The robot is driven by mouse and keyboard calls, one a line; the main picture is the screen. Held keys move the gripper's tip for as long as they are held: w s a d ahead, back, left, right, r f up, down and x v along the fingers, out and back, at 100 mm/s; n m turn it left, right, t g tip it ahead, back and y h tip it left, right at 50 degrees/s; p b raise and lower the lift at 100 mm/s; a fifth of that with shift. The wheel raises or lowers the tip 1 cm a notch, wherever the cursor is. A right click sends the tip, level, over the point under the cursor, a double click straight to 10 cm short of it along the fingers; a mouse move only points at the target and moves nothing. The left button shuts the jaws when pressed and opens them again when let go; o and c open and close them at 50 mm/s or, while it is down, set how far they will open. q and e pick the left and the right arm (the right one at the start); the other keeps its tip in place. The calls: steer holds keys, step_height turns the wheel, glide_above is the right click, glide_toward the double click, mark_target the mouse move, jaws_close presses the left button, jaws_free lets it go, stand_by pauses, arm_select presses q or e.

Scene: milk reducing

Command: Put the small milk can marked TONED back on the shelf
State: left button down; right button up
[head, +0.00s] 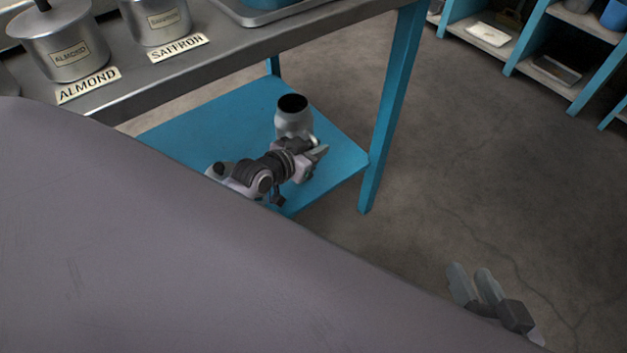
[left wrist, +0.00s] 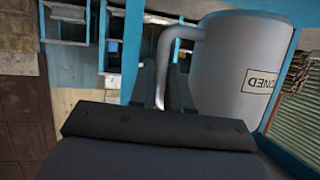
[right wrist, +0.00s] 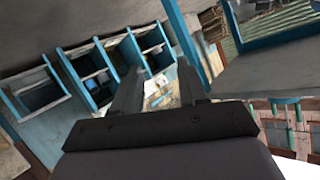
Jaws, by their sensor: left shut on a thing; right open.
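The small grey metal milk can (head: 293,121) is upright, with its dark open mouth up, over the blue lower shelf (head: 215,125) of the table in the head view. My left gripper (head: 314,153) is shut on its side handle; the handle (left wrist: 168,55) runs between the fingers in the left wrist view. The TONED label (left wrist: 261,80) appears upside down on the can there. The can's base is partly hidden by my gripper, so I cannot tell whether it touches the shelf. My right gripper (head: 474,280) is open and empty over the floor at lower right.
The steel tabletop above holds the ALMOND pot (head: 68,45), the SAFFRON pot (head: 160,22) and a tray (head: 285,12). A blue table leg (head: 389,115) stands right of the can. Blue shelving (head: 540,50) is at the far right; the floor between is clear.

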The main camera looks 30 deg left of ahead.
arm_select(q)
step_height(320, 180, down, 6)
steer(key=shift+w+r+b, duration=0.1)
steer(key=shift+r+b, duration=0.05)
steer(key=shift+b, duration=1)
steer(key=shift+f, duration=0.35)
step_height(320, 180, down, 4)
steer(key=b, duration=0.2)
steer(key=shift+r+b, duration=0.25)
steer(key=shift+b, duration=0.05)
steer(key=shift+f, duration=0.35)
arm_select(e)
steer(key=shift+s+d+f+n+t, duration=0.15)
steer(key=shift+d+n+t, duration=0.45)
steer(key=shift+d+t, duration=0.3)
arm_select(q)
steer(key=c, duration=1.1)
jaws_free()
steer(key=shift+f, duration=0.1)
